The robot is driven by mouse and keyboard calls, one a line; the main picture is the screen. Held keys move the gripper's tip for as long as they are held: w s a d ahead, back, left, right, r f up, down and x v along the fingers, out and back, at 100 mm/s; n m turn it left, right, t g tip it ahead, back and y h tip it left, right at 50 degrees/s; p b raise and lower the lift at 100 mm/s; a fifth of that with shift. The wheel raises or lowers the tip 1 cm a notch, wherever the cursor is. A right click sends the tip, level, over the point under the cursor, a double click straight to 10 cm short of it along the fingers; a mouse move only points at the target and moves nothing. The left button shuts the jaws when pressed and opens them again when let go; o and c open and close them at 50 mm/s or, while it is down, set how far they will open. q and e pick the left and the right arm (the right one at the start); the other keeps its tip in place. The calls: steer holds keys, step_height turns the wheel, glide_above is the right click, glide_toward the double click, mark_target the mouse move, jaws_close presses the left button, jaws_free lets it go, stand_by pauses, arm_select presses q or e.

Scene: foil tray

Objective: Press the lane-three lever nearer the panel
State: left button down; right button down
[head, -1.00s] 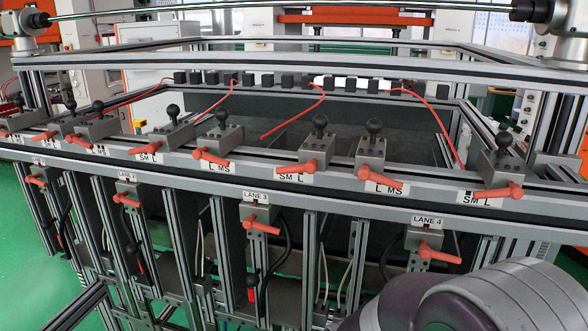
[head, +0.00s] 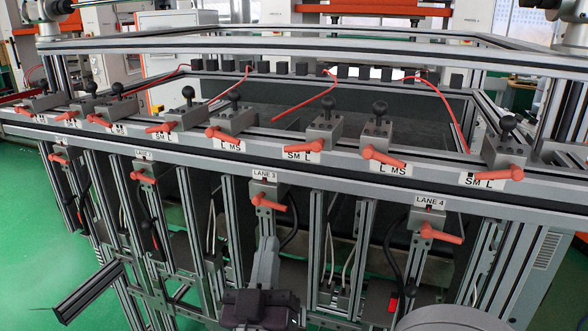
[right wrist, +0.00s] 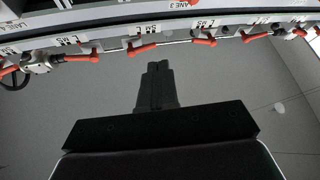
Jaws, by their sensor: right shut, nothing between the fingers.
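The LANE 3 label (head: 264,174) is on a grey block on the front of the frame. A red lever (head: 269,201) sticks out just below it, tilted down to the right. Above, on the top rail, are two red levers flanking the label, a left one (head: 225,135) marked L MS and a right one (head: 302,148) marked SM L. My right gripper (head: 267,242) is shut and empty, below the lower lever and apart from it. In the right wrist view its dark fingers (right wrist: 154,85) point up toward the row of levers. My left gripper is out of view.
Similar red levers line the rail, with a lower one at LANE 4 (head: 430,234). Black ball knobs (head: 380,108) stand behind the rail. Vertical posts and black cables (head: 291,235) crowd the space around my right gripper. Green floor shows at left.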

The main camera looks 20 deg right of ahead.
mark_target(294, 151)
steer(key=shift+s+d+r+h, duration=0.25)
steer(key=shift+s+r+h, duration=0.15)
steer(key=shift+h, duration=0.2)
steer(key=shift+s+d+r+h, duration=0.25)
steer(key=shift+r+h, duration=0.15)
steer(key=shift+h, duration=0.2)
steer(key=p+x, duration=0.8)
steer(key=x, duration=0.5)
steer(key=shift+w+r, duration=0.15)
steer(key=shift+r, duration=0.1)
steer(key=shift+w+d, duration=0.15)
steer(key=shift+w, duration=0.15)
